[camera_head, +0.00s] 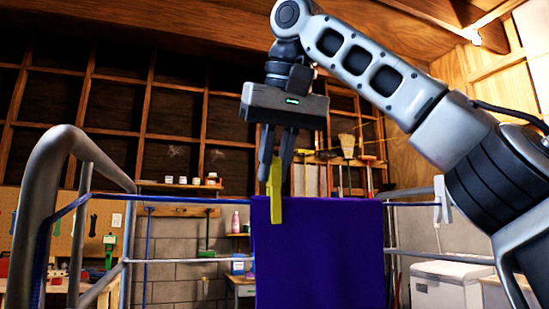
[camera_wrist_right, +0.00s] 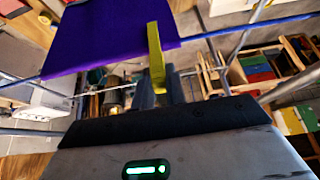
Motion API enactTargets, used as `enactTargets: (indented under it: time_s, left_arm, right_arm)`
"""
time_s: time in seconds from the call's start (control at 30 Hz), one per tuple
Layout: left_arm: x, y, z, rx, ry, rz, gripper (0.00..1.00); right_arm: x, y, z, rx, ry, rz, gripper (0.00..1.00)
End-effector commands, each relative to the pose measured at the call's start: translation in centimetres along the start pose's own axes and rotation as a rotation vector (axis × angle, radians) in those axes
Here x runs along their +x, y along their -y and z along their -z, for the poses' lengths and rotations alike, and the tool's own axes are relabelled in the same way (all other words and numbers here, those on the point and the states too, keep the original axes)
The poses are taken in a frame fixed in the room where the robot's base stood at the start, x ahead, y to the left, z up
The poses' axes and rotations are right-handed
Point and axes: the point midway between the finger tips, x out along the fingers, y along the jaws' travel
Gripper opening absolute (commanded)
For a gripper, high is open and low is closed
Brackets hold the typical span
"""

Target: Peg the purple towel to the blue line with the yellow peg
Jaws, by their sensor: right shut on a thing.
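The purple towel (camera_head: 322,255) hangs over the blue line (camera_head: 205,199), its top edge along the line. My right gripper (camera_head: 277,165) points down and is shut on the yellow peg (camera_head: 276,205), above the towel's top left corner. The peg is upright and its lower part overlaps the towel's front in the head view. The wrist view shows the peg (camera_wrist_right: 155,50) at the towel's edge (camera_wrist_right: 105,35), by the line (camera_wrist_right: 255,26). Whether the peg clamps the towel and line is hard to tell. My left gripper is not in view.
A white peg (camera_head: 442,200) sits on the line to the right of the towel. A grey tube frame (camera_head: 62,150) rises at the left. Behind are a shelf with jars (camera_head: 180,185), a block wall and a white chest (camera_head: 450,285). The line left of the towel is clear.

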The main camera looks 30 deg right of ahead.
Motion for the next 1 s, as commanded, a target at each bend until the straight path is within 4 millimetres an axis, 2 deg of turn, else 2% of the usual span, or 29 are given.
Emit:
enactTargets:
  time_s: [0.1,0.37,0.4,0.47,0.87,1.0]
  left_arm:
    - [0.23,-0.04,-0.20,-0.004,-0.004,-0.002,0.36]
    - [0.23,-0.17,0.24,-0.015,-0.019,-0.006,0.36]
    - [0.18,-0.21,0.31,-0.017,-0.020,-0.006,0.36]
    - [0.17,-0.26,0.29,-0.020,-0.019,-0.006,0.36]
    - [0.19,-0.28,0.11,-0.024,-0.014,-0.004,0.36]
    - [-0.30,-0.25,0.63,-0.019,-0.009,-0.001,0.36]
  right_arm:
    - [0.76,-0.03,-0.31,0.001,0.002,-0.001,0.00]
    - [1.29,-0.05,-0.59,0.001,0.002,-0.002,0.00]
    - [1.23,-0.04,-0.56,0.002,0.002,-0.002,0.22]
    - [1.21,-0.04,-0.56,0.001,0.002,-0.002,0.38]
    - [1.07,-0.01,-0.53,0.001,0.000,-0.001,0.39]
    - [0.30,0.37,-0.13,-0.006,0.000,0.002,0.39]
